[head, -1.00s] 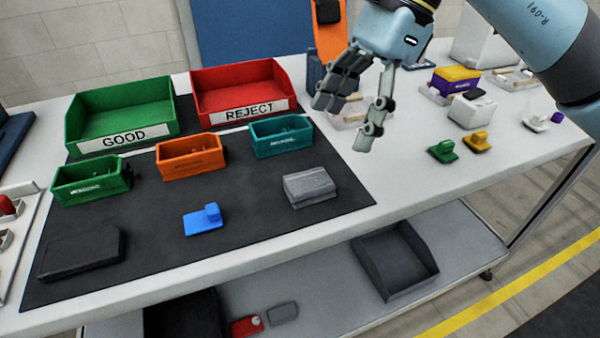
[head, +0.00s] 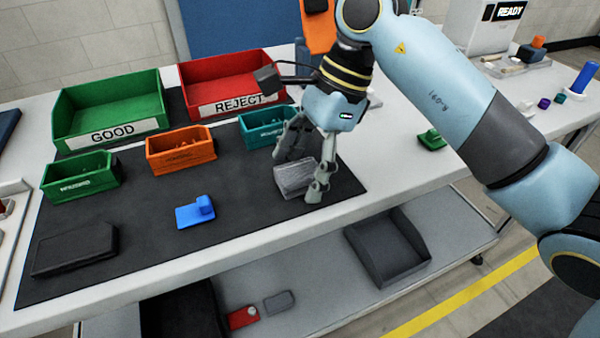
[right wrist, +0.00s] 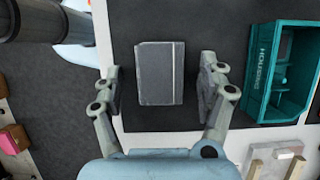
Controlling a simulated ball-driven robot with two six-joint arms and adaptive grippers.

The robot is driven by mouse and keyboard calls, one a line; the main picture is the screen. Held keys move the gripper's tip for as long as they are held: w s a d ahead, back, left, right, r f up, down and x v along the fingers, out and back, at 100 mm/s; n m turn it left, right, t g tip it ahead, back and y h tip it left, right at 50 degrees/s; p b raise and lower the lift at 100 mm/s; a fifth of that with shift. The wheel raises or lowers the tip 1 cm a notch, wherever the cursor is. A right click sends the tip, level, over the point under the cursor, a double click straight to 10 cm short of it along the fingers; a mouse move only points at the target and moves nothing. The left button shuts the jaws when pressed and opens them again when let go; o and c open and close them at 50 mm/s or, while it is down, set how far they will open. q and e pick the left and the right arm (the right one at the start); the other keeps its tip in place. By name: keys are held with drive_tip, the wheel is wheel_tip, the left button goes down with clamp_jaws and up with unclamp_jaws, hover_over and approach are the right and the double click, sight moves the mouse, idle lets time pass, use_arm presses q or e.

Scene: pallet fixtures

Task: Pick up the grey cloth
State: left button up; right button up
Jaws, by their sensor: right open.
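The grey cloth (head: 294,180) is a folded block lying on the dark mat (head: 240,205) near its right edge. In the right wrist view the cloth (right wrist: 160,73) lies between the two fingers. My right gripper (head: 302,178) is open above and around the cloth, with a finger on either side of it. In the right wrist view there is a gap between the cloth and each finger of the gripper (right wrist: 160,80). My left gripper is not in view.
A teal bin (head: 255,130) stands just behind the cloth. An orange bin (head: 180,153), a green bin (head: 82,183) and a blue part (head: 195,212) stand further left. Large GOOD (head: 108,125) and REJECT (head: 195,92) trays are at the back. The table's front edge is close to the cloth.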

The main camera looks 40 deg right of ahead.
sight(293, 172)
drive_tip(key=c, duration=1.2)
drive_tip(key=shift+r, duration=0.15)
drive_tip(key=shift+r, duration=0.25)
drive_tip(key=v, duration=0.3)
drive_tip(key=shift+w+a+r, duration=0.1)
drive_tip(key=shift+a+r, duration=0.2)
drive_tip(key=shift+r, duration=0.1)
drive_tip(key=s+d+r+p, duration=0.4)
drive_tip(key=s+d+r, duration=0.2)
drive_tip(key=d, duration=0.3)
drive_tip(key=shift+s+r, duration=0.3)
drive_tip(key=shift+r, duration=0.1)
